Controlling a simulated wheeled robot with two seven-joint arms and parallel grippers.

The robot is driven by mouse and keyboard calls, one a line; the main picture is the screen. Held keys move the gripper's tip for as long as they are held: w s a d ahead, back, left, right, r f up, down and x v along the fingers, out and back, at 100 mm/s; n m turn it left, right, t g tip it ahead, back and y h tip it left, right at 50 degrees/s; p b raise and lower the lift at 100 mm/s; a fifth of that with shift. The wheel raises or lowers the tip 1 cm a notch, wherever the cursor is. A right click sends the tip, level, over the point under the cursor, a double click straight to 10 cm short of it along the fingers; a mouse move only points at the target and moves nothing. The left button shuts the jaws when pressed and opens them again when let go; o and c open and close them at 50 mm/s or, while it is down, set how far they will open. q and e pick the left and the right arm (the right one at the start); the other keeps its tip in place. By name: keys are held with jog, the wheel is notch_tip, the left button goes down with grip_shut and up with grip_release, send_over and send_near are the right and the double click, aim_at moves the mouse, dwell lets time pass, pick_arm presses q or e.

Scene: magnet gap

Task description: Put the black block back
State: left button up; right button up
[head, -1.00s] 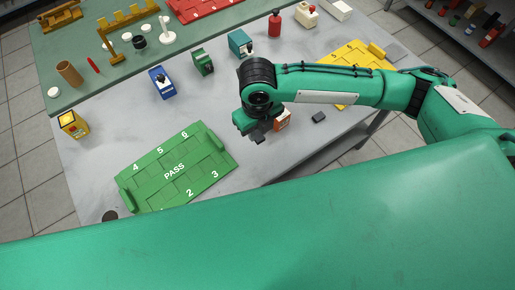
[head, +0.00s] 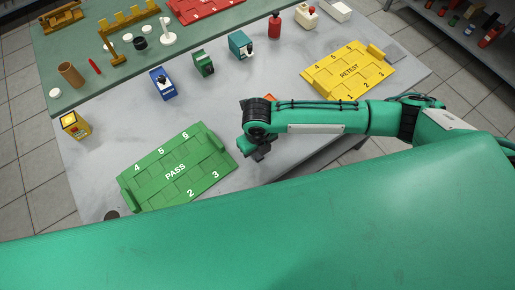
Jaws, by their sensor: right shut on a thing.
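My right gripper (head: 259,150) is low over the table, just right of the green PASS tray (head: 127,173). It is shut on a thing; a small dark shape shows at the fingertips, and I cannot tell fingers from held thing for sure. The black block cannot be made out with certainty. The dark block seen lying on the table a moment ago is now behind my right forearm. My left gripper is not in view.
An orange device (head: 269,97) peeks out behind my right wrist. The yellow RETEST tray (head: 330,82) is at the right. Blue (head: 163,84), green (head: 203,64), teal (head: 240,46) and yellow (head: 73,125) devices stand around. Grey table between is clear.

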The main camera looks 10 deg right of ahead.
aim_at(257, 154)
jog(key=shift+f, duration=0.1)
jog(key=o, duration=0.9)
jog(key=shift+o, duration=0.2)
notch_tip(257, 154, up, 12)
jog(key=b, duration=0.1)
